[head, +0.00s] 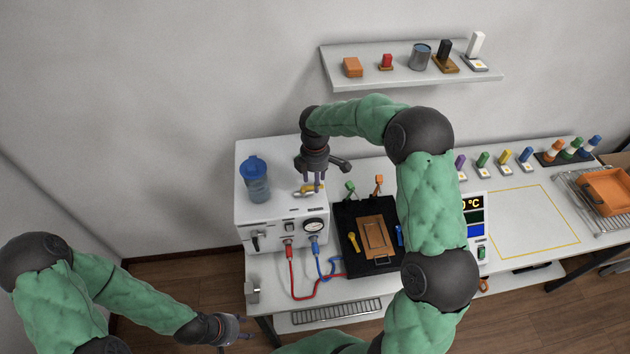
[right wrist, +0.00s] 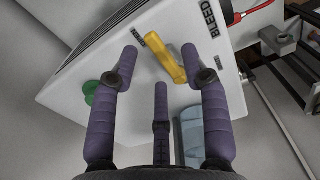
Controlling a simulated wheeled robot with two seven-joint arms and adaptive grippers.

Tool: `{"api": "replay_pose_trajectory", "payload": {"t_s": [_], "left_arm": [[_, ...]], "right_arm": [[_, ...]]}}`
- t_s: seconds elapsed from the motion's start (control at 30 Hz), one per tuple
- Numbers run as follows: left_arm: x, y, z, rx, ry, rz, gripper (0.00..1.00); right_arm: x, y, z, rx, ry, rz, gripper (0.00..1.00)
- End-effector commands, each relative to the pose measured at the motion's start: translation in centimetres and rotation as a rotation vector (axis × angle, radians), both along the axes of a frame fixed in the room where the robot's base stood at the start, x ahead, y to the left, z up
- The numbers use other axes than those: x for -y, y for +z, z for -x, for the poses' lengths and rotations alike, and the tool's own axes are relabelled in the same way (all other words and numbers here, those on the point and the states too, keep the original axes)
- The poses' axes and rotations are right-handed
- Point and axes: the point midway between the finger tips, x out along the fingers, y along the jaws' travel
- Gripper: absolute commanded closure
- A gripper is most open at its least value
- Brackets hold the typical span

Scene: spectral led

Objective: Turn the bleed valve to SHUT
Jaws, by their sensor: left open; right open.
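The bleed valve's yellow handle (head: 305,190) is on top of the white box (head: 262,215), and it also shows in the right wrist view (right wrist: 168,56) beside the word BLEED (right wrist: 212,20). A second small label near the handle's other end is too small to read. My right gripper (head: 316,181) points down over the handle. In the right wrist view its fingers (right wrist: 160,58) are spread, with the handle seen between the two upper tips; I cannot tell whether they touch it. My left gripper (head: 240,329) is open and empty, low at the left, away from the box.
A blue-lidded bottle (head: 256,180) stands on the box, left of the valve. A gauge (head: 314,226) and red and blue hoses (head: 291,272) are on its front. A black tray (head: 352,255) lies to the right. A shelf (head: 400,78) hangs above.

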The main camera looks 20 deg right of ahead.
Motion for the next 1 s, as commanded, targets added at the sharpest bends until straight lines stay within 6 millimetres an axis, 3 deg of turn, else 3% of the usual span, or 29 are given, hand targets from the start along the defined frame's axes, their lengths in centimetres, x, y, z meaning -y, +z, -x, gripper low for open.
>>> {"api": "replay_pose_trajectory", "payload": {"t_s": [0.17, 0.47, 0.63, 1.0], "left_arm": [[0.0, 0.03, 0.0, 0.0, 0.0, 0.0, 0.54], [0.0, 0.03, 0.0, 0.0, 0.0, 0.0, 0.54], [0.0, 0.03, -0.01, 0.0, 0.0, 0.0, 0.54], [-0.01, -0.11, -0.01, 0.0, 0.0, 0.0, 0.54]], "right_arm": [[0.01, -1.24, 0.0, 0.0, -0.001, -0.001, 0.54], [0.0, -1.41, 0.0, 0.0, -0.001, -0.001, 0.54], [0.0, -1.39, -0.01, 0.0, -0.001, -0.001, 0.99], [-0.02, -1.39, 0.07, 0.001, -0.024, -0.001, 1.0]]}}
